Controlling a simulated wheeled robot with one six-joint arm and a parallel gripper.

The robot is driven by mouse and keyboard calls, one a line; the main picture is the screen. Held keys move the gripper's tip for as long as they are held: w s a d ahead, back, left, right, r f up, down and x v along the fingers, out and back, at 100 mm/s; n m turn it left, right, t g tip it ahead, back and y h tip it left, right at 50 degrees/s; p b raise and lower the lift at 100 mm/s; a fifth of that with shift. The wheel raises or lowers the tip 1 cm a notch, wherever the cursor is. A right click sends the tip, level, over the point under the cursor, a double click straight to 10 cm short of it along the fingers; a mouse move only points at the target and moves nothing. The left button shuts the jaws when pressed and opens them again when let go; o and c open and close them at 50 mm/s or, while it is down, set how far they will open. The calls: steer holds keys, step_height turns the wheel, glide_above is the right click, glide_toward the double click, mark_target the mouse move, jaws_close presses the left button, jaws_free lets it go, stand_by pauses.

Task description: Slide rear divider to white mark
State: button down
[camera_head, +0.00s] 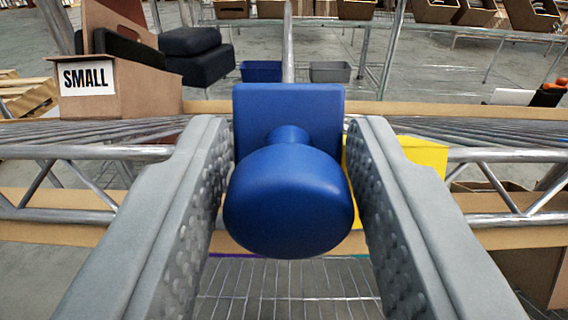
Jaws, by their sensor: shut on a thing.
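A blue round knob (289,203) on a short neck stands out from a square blue plate (290,103) in the middle of the view. My gripper (292,132) has its two grey, dimpled fingers on either side of the knob and is shut on it. The knob hides much of what lies behind it, so I cannot tell how the plate joins the rear divider. A yellow panel (424,153) shows behind the right finger. I cannot make out a white mark.
Metal rails (500,155) and tan strips (480,110) run across both sides. A brown carton labelled SMALL (120,88) stands at the left. A wire grid (285,285) lies below the knob. Dark blue (261,71) and grey bins (330,71) and several cartons are farther back.

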steer(key=d, duration=3.4)
steer(key=shift+d+r, duration=0.1)
steer(key=c, duration=1.2)
jaws_free()
steer(key=shift+o, duration=0.5)
steer(key=shift+d, duration=0.2)
steer(key=shift+s, duration=0.1)
steer(key=s, duration=1.7)
steer(key=shift+s, duration=0.15)
